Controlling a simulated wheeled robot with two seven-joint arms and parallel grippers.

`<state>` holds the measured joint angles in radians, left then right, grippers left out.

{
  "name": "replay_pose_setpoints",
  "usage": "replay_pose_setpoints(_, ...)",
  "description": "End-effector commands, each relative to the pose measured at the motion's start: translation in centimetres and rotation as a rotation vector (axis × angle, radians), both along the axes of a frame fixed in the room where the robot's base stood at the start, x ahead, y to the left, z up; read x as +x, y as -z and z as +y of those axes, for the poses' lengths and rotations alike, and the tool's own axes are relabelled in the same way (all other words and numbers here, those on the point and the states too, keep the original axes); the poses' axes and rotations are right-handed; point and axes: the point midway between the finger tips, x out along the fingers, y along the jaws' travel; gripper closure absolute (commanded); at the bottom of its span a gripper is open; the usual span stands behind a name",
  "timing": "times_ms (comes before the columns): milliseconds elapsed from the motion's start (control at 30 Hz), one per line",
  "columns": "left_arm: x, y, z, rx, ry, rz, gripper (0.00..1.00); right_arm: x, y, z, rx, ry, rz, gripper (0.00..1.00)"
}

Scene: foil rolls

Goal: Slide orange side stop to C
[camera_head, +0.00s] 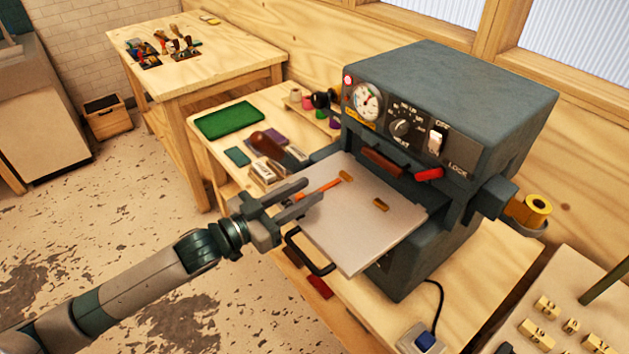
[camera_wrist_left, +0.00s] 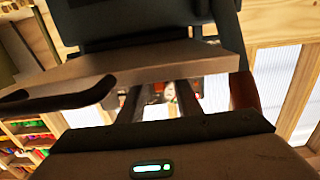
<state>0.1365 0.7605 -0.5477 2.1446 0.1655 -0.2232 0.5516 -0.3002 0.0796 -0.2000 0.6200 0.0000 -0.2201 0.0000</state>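The orange side stop (camera_head: 320,189) is a thin orange bar on the left part of the light grey plate (camera_head: 365,235) that sticks out of the grey press. Small brass-coloured pieces sit on the plate, one (camera_head: 345,177) near the bar's far end and one (camera_head: 381,205) farther right. No letter C is legible. My left gripper (camera_head: 314,188) is over the plate's left edge, its fingers apart on either side of the bar; contact is not clear. In the left wrist view its fingers (camera_wrist_left: 160,98) are also apart. My right gripper is not in view.
The grey press (camera_head: 455,100) stands behind the plate. A dark handle (camera_head: 309,252) curves out at the plate's front. A green mat (camera_head: 229,120) and tools lie on the bench to the left. A yellow roll (camera_head: 537,208) is right of the press.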

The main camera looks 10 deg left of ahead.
Motion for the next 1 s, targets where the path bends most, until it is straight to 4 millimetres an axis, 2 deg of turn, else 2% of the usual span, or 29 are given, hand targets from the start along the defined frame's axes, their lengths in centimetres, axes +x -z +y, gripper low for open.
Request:
replay_pose_setpoints(100, 1.3, -0.3, -1.0, -0.001, -0.001, -0.001, 0.69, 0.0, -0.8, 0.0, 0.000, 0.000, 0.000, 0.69)
replay_pose_setpoints(233, 2.2, -0.1, -1.6, -0.001, -0.001, 0.000, 0.69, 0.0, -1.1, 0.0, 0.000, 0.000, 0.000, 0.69)
replay_pose_setpoints(633, 2.5, 0.0, -2.0, 0.000, 0.000, 0.000, 0.69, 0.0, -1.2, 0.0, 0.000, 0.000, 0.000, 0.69)
replay_pose_setpoints(667, 2.5, 0.0, -2.0, 0.000, 0.000, 0.000, 0.71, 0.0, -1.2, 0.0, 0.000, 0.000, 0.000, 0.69)
replay_pose_setpoints(700, 2.5, 0.0, -2.0, 0.000, 0.000, 0.000, 0.81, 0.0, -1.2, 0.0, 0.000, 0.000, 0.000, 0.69)
replay_pose_setpoints(800, 2.5, 0.0, -2.0, 0.000, 0.000, 0.000, 1.00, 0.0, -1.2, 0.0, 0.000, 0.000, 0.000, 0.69)
replay_pose_setpoints(1000, 2.8, 0.0, -1.6, 0.002, 0.000, 0.000, 1.00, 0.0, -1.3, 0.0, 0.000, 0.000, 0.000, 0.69)
